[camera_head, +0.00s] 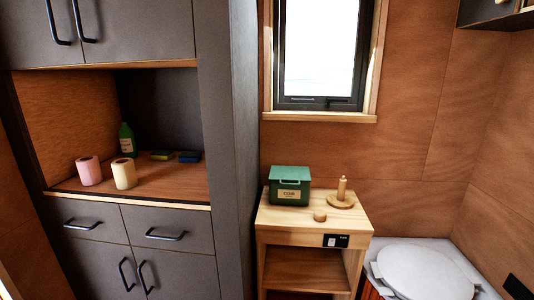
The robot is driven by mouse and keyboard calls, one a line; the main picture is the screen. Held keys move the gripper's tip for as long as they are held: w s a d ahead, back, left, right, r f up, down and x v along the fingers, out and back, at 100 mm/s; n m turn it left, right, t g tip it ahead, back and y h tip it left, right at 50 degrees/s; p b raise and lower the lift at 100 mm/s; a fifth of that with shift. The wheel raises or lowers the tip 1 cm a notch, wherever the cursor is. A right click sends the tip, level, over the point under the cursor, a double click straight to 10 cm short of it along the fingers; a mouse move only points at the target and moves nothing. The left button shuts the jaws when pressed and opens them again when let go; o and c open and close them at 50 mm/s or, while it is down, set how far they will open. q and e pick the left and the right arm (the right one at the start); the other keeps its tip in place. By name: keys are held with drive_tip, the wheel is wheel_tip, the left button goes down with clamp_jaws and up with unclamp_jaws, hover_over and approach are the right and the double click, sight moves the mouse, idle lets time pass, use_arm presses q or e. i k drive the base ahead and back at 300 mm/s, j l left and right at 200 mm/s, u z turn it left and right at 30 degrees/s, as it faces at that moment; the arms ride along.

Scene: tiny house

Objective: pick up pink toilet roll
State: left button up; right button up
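The pink toilet roll (89,171) stands upright on the wooden shelf of the grey cabinet's open niche, at the left in the head view. A cream toilet roll (123,174) stands upright close to its right, nearer the shelf's front edge. Neither of my grippers shows in this view, and nothing is seen holding the pink roll.
A green bottle (127,139) and small sponge-like items (189,157) stand behind the rolls. Cabinet doors (85,35) are above and drawers (85,225) below. A wooden stand (270,219) holds a green box (289,186). A white toilet lid (425,270) is at lower right.

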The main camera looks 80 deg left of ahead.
sight(89, 169)
drive_tip(key=u, duration=4.1)
